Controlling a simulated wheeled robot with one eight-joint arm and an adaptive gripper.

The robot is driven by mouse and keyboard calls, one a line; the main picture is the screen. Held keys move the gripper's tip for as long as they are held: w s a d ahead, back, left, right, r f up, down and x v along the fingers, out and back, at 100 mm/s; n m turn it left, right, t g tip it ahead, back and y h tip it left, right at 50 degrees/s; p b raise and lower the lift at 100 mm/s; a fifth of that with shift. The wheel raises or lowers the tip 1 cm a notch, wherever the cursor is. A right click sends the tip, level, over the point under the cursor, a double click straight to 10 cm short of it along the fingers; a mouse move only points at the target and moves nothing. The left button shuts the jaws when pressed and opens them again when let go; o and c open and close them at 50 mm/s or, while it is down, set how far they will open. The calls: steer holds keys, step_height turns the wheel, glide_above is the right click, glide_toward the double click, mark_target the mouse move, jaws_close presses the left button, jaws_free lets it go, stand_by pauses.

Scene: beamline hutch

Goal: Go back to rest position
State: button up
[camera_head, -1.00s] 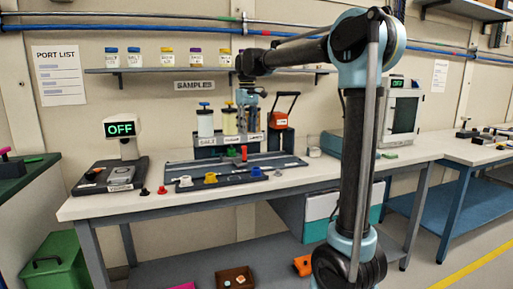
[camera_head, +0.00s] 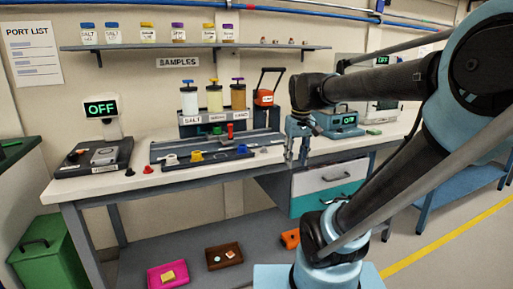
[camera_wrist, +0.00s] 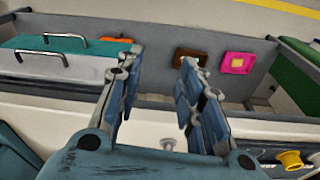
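My gripper (camera_head: 297,155) hangs at the front edge of the workbench, right of the sample stand in the head view. In the wrist view my gripper (camera_wrist: 155,95) has its two blue fingers spread apart, with nothing between them. My arm is bent and folded close to the camera at the right of the head view.
The workbench (camera_head: 105,184) holds a scale (camera_head: 97,155), a dark tray (camera_head: 205,158), a stand with dispensers (camera_head: 215,118) and a blue device (camera_head: 338,123). Drawers (camera_head: 325,185) sit below. A pink tray (camera_head: 167,276), brown tray (camera_head: 223,257) and green bin (camera_head: 45,250) are lower down.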

steer(key=s+d+f+m, duration=0.3)
steer(key=s+d+f, duration=0.2)
steer(key=s+f, duration=0.6)
step_height(320, 180, down, 3)
steer(key=shift+s+d+f+t, duration=0.15)
steer(key=shift+d+f+t, duration=0.05)
steer(key=shift+t, duration=0.2)
steer(key=shift+w+f, duration=0.2)
steer(key=shift+w, duration=0.3)
